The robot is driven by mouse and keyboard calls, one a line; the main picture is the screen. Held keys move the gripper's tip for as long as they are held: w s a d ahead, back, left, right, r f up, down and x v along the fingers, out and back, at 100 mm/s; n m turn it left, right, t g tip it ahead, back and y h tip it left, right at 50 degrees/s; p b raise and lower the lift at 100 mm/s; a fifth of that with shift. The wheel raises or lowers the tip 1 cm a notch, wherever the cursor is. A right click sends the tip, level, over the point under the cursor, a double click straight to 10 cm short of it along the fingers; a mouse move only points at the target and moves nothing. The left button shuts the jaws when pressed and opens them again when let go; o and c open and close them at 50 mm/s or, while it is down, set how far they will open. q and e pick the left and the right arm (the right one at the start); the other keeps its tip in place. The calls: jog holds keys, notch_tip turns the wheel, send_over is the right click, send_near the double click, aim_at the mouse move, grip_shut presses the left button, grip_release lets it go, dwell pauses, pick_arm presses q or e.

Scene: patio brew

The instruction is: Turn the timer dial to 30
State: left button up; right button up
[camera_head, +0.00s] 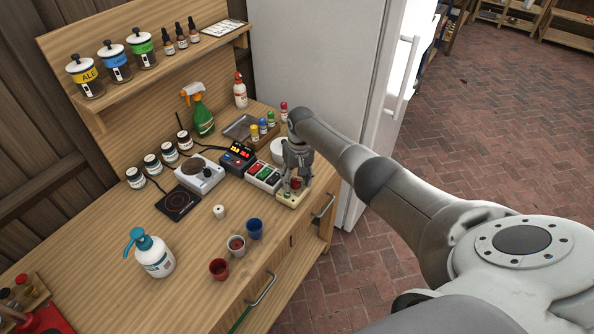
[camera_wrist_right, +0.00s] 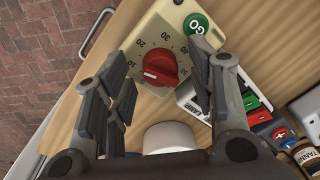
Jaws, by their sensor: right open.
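The timer (camera_head: 287,201) is a cream box at the right end of the wooden bench. In the right wrist view its cream face (camera_wrist_right: 152,41) carries a red dial (camera_wrist_right: 160,68) ringed by numbers, and a green GO button (camera_wrist_right: 196,24). The dial's white mark is toward the lower left of the picture; the exact number there is hard to read. My right gripper (camera_head: 295,183) is above the timer, pointing down. In the wrist view its open fingers (camera_wrist_right: 162,90) show on either side of the dial; contact cannot be told. My left gripper is not in view.
A switch box (camera_head: 264,177) with red and green keys stands beside the timer, and a black display unit (camera_head: 237,158) beyond it. A white round container (camera_head: 278,150) is close behind my gripper. The fridge (camera_head: 310,60) stands to the right. Cups (camera_head: 255,229) stand nearer the front edge.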

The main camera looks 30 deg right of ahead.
aim_at(299, 181)
notch_tip(299, 181, up, 12)
jog(key=shift+d, duration=0.4)
jog(key=shift+s, duration=0.1)
